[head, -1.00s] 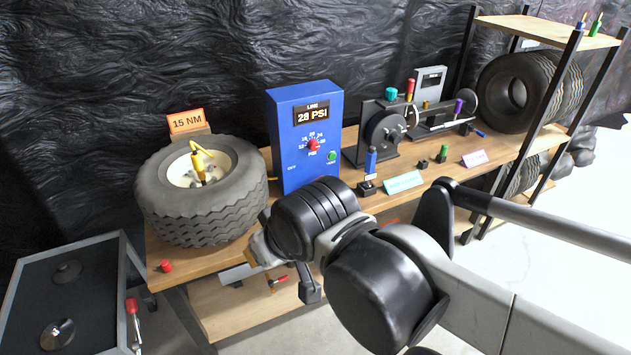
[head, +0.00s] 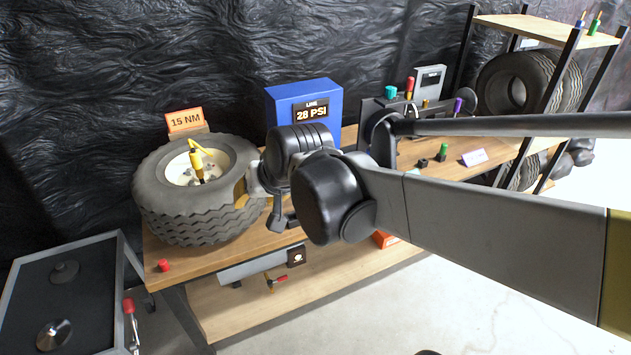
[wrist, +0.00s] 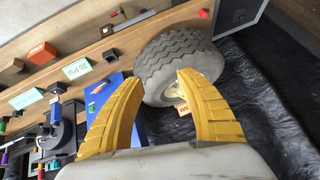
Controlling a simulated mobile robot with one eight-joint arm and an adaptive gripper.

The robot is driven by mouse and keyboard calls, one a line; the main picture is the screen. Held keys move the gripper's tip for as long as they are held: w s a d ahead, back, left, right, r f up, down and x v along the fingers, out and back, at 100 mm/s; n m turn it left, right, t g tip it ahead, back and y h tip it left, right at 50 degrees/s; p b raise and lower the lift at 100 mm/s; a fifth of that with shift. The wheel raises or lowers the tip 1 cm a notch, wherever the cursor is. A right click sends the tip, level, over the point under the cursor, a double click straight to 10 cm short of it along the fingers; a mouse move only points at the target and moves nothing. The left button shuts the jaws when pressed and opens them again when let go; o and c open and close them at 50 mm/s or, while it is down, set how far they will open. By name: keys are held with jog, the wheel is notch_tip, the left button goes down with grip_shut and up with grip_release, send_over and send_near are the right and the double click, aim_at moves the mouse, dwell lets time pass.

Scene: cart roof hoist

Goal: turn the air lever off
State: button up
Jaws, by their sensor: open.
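A small valve with a red handle (head: 279,279) and a yellow body hangs below the bench's front edge in the head view; it looks like the air lever. It also shows near the top of the wrist view (wrist: 121,13). The blue box (head: 283,107) reading 28 PSI stands on the bench, its lower front hidden by my arm. A red part (wrist: 102,86) shows on its face in the wrist view. My gripper (wrist: 160,78) is open and empty, its yellow fingers pointing towards the tire (head: 190,225). In the head view a yellow finger shows beside the tire.
The wooden bench (head: 215,260) runs across, with a red cap (head: 163,265) at its left. A black-topped cart (head: 85,290) with a red handle stands at the left. A wheel machine and small tools stand behind my arm. The floor at right is clear.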

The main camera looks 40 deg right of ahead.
jog(key=w+d+f+m+t+b, duration=0.1)
jog(key=w+d+f+m, duration=0.35)
jog(key=w+d, duration=0.4)
jog(key=w+d+f+m+t+b, duration=0.1)
jog(key=w+d+f+m, duration=0.35)
jog(key=d, duration=0.65)
jog(key=w+d+f+m+h+b, duration=0.1)
jog(key=w+d+f+m, duration=0.1)
jog(key=d+f, duration=0.55)
jog(key=w+d+f+m+h+b, duration=0.1)
jog(key=w+d+f+m, duration=0.1)
jog(key=d+f, duration=0.6)
jog(key=shift+t, duration=0.4)
jog(key=b+x, duration=0.1)
jog(key=x, duration=0.2)
jog(key=b+x, duration=0.1)
jog(key=x, duration=0.1)
jog(key=d+b+x, duration=0.1)
jog(key=x, duration=0.2)
jog(key=shift+w, duration=0.3)
jog(key=shift+w+d+f, duration=0.1)
jog(key=shift+w+f, duration=0.1)
jog(key=shift+w, duration=0.35)
jog(key=shift+r, duration=0.1)
grip_shut()
